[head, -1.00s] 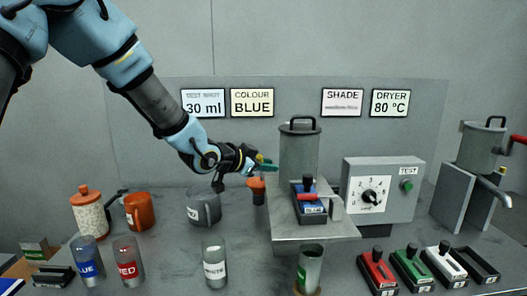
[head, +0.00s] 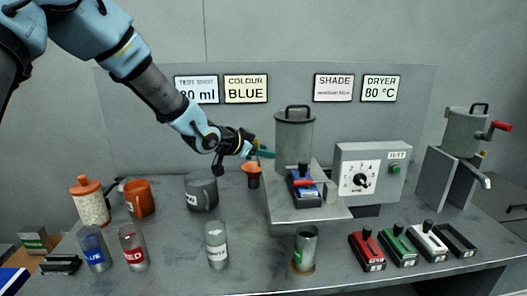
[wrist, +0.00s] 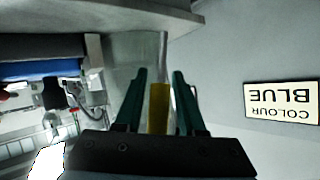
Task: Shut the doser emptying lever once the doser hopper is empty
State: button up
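The doser's grey hopper (head: 293,148), a handled cylinder on a grey stand, stands at the middle of the bench. I cannot see its contents from the head view. A translucent wall (wrist: 137,55), probably the hopper, shows beyond the fingertips with nothing visible inside.
A clear tumbler (head: 305,248) stands below. A dial box (head: 368,172) is to the right. Mugs and labelled glasses stand at left; coloured cartridges lie front right. A COLOUR BLUE sign (head: 246,89) hangs behind.

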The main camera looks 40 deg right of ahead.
jog(key=shift+o, duration=0.8)
jog(key=v, duration=1)
jog(key=shift+a+b, duration=0.4)
jog(key=shift+b, duration=0.05)
jog(key=shift+r, duration=0.15)
